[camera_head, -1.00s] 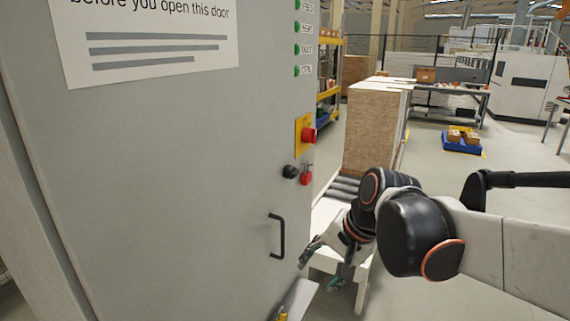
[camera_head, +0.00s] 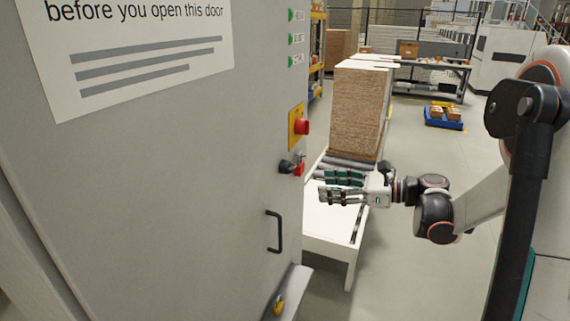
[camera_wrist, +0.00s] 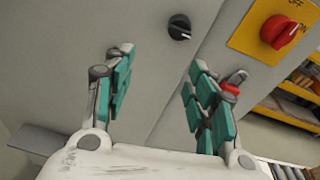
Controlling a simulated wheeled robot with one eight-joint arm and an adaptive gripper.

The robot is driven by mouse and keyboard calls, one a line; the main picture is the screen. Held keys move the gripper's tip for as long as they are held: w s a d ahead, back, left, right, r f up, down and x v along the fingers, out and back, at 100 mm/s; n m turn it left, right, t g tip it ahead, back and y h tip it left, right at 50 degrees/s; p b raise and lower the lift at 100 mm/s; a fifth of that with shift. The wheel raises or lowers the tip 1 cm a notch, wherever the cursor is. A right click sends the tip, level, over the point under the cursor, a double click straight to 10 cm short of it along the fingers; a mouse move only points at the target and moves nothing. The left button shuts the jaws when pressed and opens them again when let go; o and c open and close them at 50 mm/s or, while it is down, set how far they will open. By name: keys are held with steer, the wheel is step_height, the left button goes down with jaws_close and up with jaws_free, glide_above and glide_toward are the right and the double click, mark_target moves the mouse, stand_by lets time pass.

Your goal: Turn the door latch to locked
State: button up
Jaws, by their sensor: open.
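The grey cabinet door (camera_head: 150,190) fills the left of the head view. A small black rotary knob (camera_head: 286,167), which looks like the latch, sits at its right side above the black handle (camera_head: 275,231). The knob also shows in the wrist view (camera_wrist: 180,27), beyond my fingertips, with a pale mark on its lower right. My gripper (camera_head: 324,186) is open and empty, lying level right of the knob and pointing left. In the wrist view my gripper (camera_wrist: 160,59) has its two teal-padded fingers apart, with the knob above the gap and not touched.
A red knob on a yellow plate (camera_head: 296,114) is above the latch. A small red part (camera_head: 299,169) sits beside it, partly behind a finger in the wrist view. A roller table with a board stack (camera_head: 355,110) stands behind. Open floor lies right.

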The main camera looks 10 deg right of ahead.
steer(key=w+a+r+m+t+y, duration=0.1)
steer(key=w+a, duration=0.7)
steer(key=shift+r+m+b, duration=0.2)
steer(key=shift+m+b, duration=0.1)
steer(key=shift+b, duration=0.1)
steer(key=shift+a, duration=0.1)
steer(key=c, duration=1.1)
